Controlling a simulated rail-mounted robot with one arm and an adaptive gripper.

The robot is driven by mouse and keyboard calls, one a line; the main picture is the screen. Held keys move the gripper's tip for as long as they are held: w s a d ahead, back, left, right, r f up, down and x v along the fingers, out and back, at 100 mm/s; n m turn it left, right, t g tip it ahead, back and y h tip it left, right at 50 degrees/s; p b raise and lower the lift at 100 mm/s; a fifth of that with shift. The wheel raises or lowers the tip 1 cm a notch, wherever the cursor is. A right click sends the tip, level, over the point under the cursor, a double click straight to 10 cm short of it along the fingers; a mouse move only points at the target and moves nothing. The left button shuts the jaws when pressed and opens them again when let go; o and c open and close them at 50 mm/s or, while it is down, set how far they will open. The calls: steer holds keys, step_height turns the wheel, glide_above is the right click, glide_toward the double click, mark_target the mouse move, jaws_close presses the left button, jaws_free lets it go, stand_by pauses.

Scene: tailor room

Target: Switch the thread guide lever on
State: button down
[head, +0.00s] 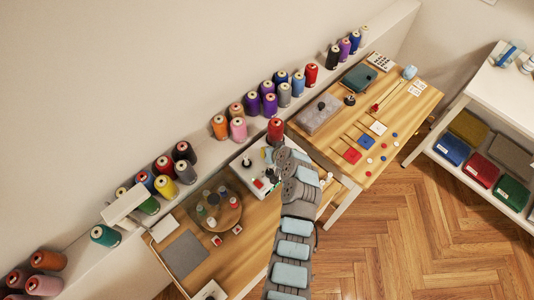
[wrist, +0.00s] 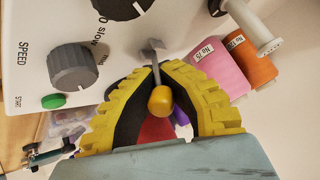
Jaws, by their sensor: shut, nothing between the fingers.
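The thread guide lever (wrist: 160,99) has a yellow rounded knob on a thin metal stem. In the wrist view it comes from the white machine (wrist: 30,62) and hangs in front of my fingers, its knob towards the camera. My gripper (wrist: 160,70) has yellow and black ribbed fingers that meet near the stem. It is shut and not holding the lever; whether a finger touches it, I cannot tell. In the head view the machine (head: 247,165) is partly behind my arm, and the lever cannot be made out.
The machine face has a grey speed dial (wrist: 76,66) and a green start button (wrist: 53,101). Pink (wrist: 220,65) and orange (wrist: 249,60) thread spools are close by on the right. A red spool (head: 275,130) is near my arm.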

steer(key=shift+s+f+b, duration=0.1)
steer(key=shift+b, duration=0.3)
steer(key=c, duration=1.3)
jaws_free()
steer(key=shift+o, duration=0.2)
steer(key=v, duration=1.2)
steer(key=shift+d, duration=0.15)
steer(key=shift+f, duration=0.1)
